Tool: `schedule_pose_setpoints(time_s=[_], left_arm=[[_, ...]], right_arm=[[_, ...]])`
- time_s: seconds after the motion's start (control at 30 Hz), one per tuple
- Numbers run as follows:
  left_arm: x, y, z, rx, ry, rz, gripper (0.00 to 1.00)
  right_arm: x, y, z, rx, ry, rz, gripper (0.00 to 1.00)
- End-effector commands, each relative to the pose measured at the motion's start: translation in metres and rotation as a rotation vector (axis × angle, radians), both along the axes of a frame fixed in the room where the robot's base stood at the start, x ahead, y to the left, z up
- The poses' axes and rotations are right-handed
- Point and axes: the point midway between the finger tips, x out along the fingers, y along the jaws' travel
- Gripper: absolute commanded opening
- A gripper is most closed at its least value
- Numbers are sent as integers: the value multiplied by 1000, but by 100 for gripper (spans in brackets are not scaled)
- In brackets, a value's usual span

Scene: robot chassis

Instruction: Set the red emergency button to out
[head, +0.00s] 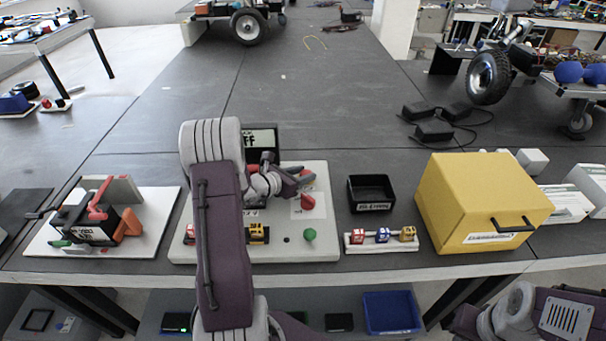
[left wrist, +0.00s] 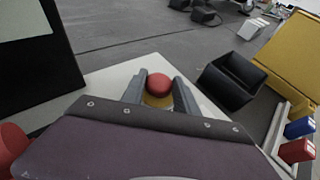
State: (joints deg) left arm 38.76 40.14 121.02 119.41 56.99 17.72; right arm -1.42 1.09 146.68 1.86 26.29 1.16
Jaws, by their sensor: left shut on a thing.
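The red emergency button (left wrist: 159,84) shows in the left wrist view as a round red cap above a yellow collar. My left gripper (left wrist: 158,92) is shut on it, one grey finger on each side of the cap. In the head view my left gripper (head: 300,178) is at the back right of a white panel (head: 205,242), where it and the arm largely hide the button. Whether the button is in or out cannot be told. Only part of my right arm shows at the lower right; its gripper is not in view.
The panel also bears a red knob (head: 307,202), a green knob (head: 310,235) and a dark display (head: 262,138). To its right are a black bin (head: 371,190), a strip of small coloured blocks (head: 383,237) and a yellow box (head: 478,203). A lever device (head: 98,220) stands left.

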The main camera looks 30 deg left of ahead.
Motion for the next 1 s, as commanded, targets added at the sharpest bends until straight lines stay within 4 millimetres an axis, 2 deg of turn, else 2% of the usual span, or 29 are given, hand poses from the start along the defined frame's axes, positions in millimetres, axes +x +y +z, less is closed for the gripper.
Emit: schedule_pose_setpoints(time_s=[0.5, 0.7, 0.93, 0.97, 1.0], left_arm=[[0, 0, 0, 0, 0, 0, 0], [0, 0, 17, 1, -1, 1, 0], [0, 0, 17, 0, -3, 1, 0], [1, 0, 18, -1, -4, 1, 44], [1, 0, 18, 0, -4, 1, 55]], right_arm=[[0, 0, 0, 0, 0, 0, 0], [0, 0, 5, 0, 0, 0, 0], [0, 0, 4, 0, 0, 0, 0], [0, 0, 4, 0, 0, 0, 0], [0, 0, 4, 0, 0, 0, 0]])
